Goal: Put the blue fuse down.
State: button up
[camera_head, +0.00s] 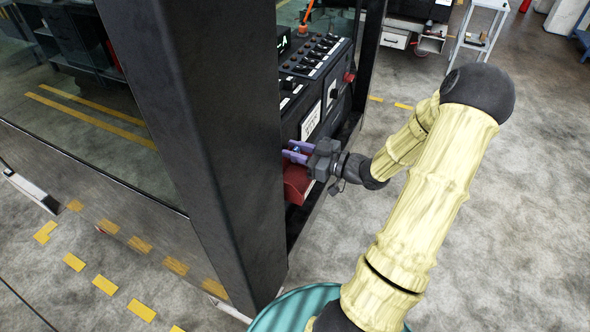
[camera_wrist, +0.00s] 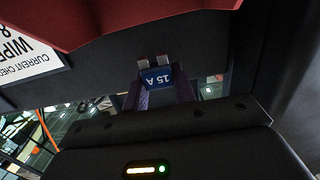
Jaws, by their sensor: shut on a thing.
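The blue fuse (camera_wrist: 157,78), marked 15 A, shows in the wrist view with two grey metal prongs pointing away from my gripper. My gripper (camera_head: 291,152) is shut on it, with a purple finger on each side. In the wrist view the gripper (camera_wrist: 160,88) holds it near a dark panel face, and I cannot tell whether the prongs touch anything. In the head view the gripper reaches into the cab opening, and the fuse is mostly hidden between the fingers.
A red part (camera_head: 297,184) sits just below my gripper; red (camera_wrist: 110,18) also fills the top of the wrist view. The control panel (camera_head: 318,78) with switches stands behind. A thick dark cab post (camera_head: 215,130) rises close at left. Open floor (camera_head: 480,230) lies right.

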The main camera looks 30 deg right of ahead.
jog(key=shift+f, duration=1)
jog(key=shift+f, duration=2.05)
jog(key=shift+f, duration=0.35)
jog(key=shift+f+b, duration=0.3)
